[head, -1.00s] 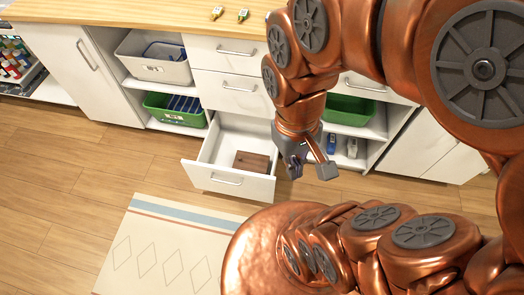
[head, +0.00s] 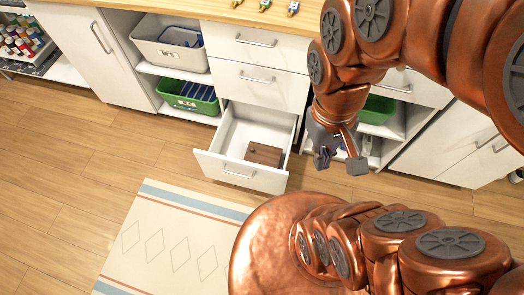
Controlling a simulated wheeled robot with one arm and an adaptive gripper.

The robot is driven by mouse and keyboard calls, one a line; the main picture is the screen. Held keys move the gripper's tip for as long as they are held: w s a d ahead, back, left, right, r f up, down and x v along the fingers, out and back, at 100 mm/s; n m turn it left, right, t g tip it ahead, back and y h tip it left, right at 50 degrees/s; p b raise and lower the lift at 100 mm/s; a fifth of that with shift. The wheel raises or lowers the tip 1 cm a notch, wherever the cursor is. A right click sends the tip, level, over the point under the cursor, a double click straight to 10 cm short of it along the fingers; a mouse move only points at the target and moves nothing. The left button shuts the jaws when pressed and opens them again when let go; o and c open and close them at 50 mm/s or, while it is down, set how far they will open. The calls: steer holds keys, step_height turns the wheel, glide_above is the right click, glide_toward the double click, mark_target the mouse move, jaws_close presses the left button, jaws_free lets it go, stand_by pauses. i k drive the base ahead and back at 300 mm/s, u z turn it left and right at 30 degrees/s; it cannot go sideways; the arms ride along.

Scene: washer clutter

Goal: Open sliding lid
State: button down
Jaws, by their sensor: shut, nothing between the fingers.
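A small brown wooden box (head: 264,154) lies in the pulled-out white drawer (head: 240,173), near its right side. Its top looks closed, but a lid edge is too small to make out. My gripper (head: 340,162) is to the right of the drawer in the head view, apart from the box. It is shut and holds nothing.
White cabinets line the wall under a wooden counter with small bottles (head: 264,4) on it. A grey bin (head: 170,48) and a green bin (head: 187,97) stand on left shelves. Another green bin (head: 378,108) is behind my arm. A patterned rug (head: 165,235) lies on open floor.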

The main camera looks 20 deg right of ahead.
mark_target(261, 153)
steer(key=u, duration=0.05)
steer(key=k, duration=0.5)
steer(key=z, duration=0.75)
steer(key=i, duration=0.9)
steer(key=u, duration=2.55)
